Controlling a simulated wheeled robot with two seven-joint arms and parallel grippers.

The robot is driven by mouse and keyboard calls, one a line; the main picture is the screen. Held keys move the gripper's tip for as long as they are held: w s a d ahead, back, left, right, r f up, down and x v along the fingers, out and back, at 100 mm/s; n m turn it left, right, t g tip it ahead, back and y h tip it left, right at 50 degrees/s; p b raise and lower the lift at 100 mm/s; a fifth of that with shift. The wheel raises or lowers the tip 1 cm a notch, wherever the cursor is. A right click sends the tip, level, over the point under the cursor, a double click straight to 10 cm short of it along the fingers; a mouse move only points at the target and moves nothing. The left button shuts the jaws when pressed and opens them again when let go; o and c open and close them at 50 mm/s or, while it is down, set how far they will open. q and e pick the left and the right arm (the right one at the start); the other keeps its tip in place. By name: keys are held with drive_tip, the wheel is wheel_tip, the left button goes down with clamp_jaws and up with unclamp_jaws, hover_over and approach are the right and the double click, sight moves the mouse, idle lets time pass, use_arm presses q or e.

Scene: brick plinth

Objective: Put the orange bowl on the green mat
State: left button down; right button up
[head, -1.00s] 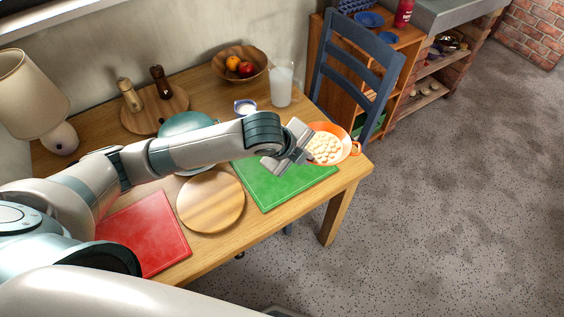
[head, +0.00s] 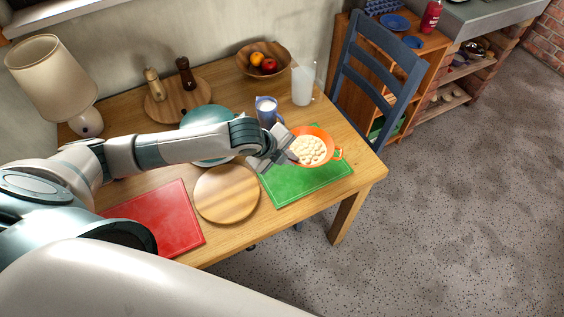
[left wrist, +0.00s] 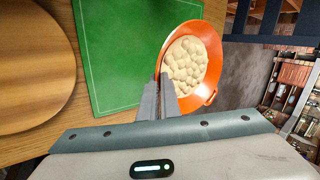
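The orange bowl (head: 326,139), full of pale round pieces, is at the back right part of the green mat (head: 303,184). My left gripper (head: 288,157) is at the bowl's left side. In the left wrist view the fingers (left wrist: 158,98) are close together on the near rim of the orange bowl (left wrist: 207,90), which overlaps the right edge of the green mat (left wrist: 108,50). The bowl looks nearly level; I cannot tell how far it is above the mat. My right gripper is not in view.
A round wooden board (head: 226,194) and a red mat (head: 165,218) lie left of the green mat. A blue mug (head: 267,111), a glass (head: 302,84) and a fruit bowl (head: 243,63) stand behind. A blue chair (head: 376,75) is at the table's right end.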

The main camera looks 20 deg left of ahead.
use_arm(q)
drive_tip(key=shift+a+f, duration=0.4)
drive_tip(key=shift+a, duration=0.3)
drive_tip(key=shift+a+f, duration=0.35)
drive_tip(key=shift+a, duration=0.3)
drive_tip(key=shift+f+p, duration=0.1)
drive_tip(key=shift+p, duration=0.2)
drive_tip(key=shift+f+p, duration=0.65)
drive_tip(key=shift+f, duration=1.2)
drive_tip(key=c, duration=2.3)
unclamp_jaws()
drive_tip(key=shift+f, duration=0.15)
drive_tip(key=shift+o, duration=0.2)
drive_tip(key=shift+s, duration=0.1)
drive_tip(key=b+v, duration=0.2)
drive_tip(key=v, duration=1)
